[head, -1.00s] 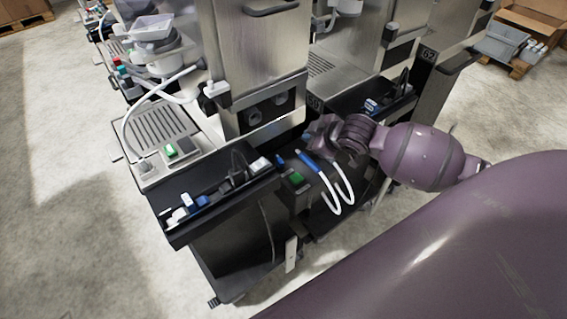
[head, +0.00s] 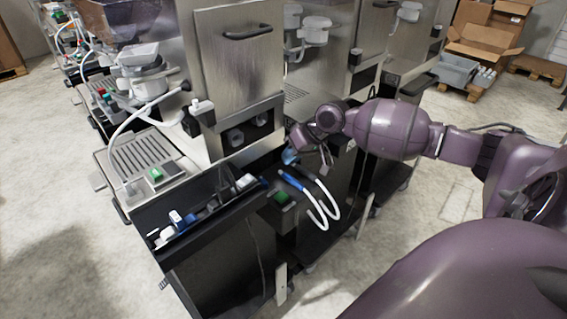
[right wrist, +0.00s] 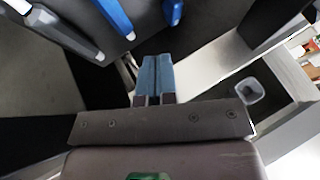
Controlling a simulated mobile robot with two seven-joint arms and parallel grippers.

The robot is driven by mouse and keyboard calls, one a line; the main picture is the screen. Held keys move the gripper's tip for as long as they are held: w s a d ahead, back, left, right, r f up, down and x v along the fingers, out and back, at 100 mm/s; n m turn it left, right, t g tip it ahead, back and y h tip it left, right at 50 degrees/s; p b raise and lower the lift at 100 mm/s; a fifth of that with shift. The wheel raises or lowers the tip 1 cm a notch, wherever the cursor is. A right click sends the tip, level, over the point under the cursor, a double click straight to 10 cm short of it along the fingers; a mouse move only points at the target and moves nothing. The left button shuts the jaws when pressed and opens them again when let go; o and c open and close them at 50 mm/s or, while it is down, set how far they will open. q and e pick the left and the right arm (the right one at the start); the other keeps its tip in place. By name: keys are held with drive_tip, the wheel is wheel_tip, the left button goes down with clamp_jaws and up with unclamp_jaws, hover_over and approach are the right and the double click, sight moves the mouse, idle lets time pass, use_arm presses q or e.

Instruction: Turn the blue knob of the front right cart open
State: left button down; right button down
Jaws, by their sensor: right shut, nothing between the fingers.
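The nearest steel dispenser cart (head: 235,75) fills the middle of the head view, with a black front ledge (head: 205,240). My right gripper (head: 290,157) is at this cart's right front corner, above two blue-ended white hoses (head: 292,181). Its blue fingers are pressed together and empty, as the right wrist view (right wrist: 155,68) shows. A small blue piece (head: 264,182) is on the ledge's right end, apart from the fingers; I cannot tell whether it is the knob. Blue handles (right wrist: 113,17) lie ahead of the fingers in the wrist view. My left gripper is not visible.
A green switch (head: 282,198) sits below the hose ends. Several more carts stand behind and to the right. A drip tray (head: 143,157) is on the left. Cardboard boxes (head: 486,42) and a grey bin (head: 455,70) are far right. Floor at left is clear.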

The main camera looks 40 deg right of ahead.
sight(272, 182)
drive_tip(key=b+x, duration=0.1)
drive_tip(key=x, duration=0.6)
drive_tip(key=shift+f, duration=0.1)
drive_tip(key=shift+w+a+f+b, duration=0.35)
drive_tip(key=shift+f+b, duration=0.05)
drive_tip(key=shift+f, duration=0.15)
drive_tip(key=shift+r, duration=0.1)
